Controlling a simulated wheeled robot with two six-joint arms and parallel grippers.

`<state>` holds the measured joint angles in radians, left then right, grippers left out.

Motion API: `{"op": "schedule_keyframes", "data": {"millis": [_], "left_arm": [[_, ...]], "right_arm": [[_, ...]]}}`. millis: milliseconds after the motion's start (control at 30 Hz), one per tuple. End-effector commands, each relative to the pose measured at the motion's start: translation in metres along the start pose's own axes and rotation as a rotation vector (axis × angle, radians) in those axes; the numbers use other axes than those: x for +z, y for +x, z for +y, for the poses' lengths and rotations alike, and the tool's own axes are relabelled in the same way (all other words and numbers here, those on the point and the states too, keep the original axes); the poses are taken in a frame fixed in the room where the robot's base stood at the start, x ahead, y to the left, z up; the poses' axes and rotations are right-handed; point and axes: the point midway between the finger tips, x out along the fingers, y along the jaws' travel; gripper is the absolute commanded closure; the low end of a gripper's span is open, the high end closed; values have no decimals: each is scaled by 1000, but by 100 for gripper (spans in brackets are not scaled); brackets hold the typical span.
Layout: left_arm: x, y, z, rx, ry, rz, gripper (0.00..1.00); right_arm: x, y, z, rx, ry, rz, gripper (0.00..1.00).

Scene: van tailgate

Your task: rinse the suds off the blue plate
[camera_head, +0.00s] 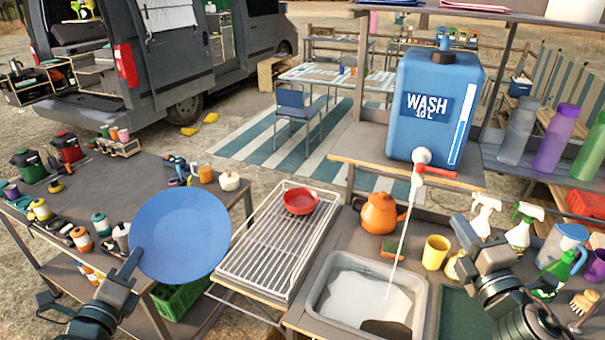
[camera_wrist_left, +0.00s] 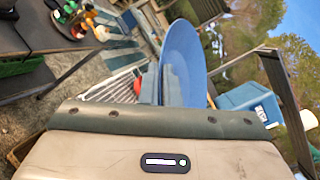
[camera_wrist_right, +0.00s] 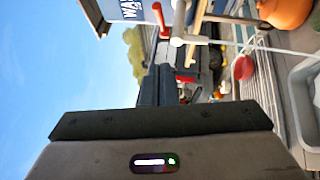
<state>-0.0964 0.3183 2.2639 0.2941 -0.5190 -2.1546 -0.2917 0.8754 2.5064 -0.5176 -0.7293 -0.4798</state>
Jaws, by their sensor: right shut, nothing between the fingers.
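The blue plate (camera_head: 182,236) is held tilted by its edge in my left gripper (camera_head: 133,264), left of the drying rack. No suds show on the face turned to the head camera. The plate also shows in the left wrist view (camera_wrist_left: 184,65). The blue wash container (camera_head: 437,105) stands on a shelf with a white tap (camera_head: 421,157) and red lever (camera_head: 437,170). A stream of water (camera_head: 401,240) runs from the tap into the sink (camera_head: 323,313), which holds whitish water. My right gripper (camera_head: 463,230) is shut and empty, right of the stream.
The wire drying rack (camera_head: 265,250) holds a red bowl (camera_head: 300,201). An orange kettle (camera_head: 379,213), a sponge (camera_head: 392,253), a yellow mug (camera_head: 435,252) and spray bottles (camera_head: 522,225) stand around the sink. Jars crowd the left table (camera_head: 150,180). A dark rounded thing (camera_head: 385,329) lies in the sink.

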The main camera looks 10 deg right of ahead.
Motion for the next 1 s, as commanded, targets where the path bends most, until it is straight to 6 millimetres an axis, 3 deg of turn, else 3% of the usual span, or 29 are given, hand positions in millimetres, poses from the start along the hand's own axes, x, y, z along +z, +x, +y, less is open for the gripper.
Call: {"op": "schedule_keyframes", "data": {"millis": [767, 1000], "left_arm": [[-51, -4, 67, -2, 0, -1, 100], [-39, -3, 51, -2, 0, -1, 100]], "right_arm": [[0, 51, -4, 3, 4, -2, 100], [0, 75, 2, -2, 7, -1, 100]]}}
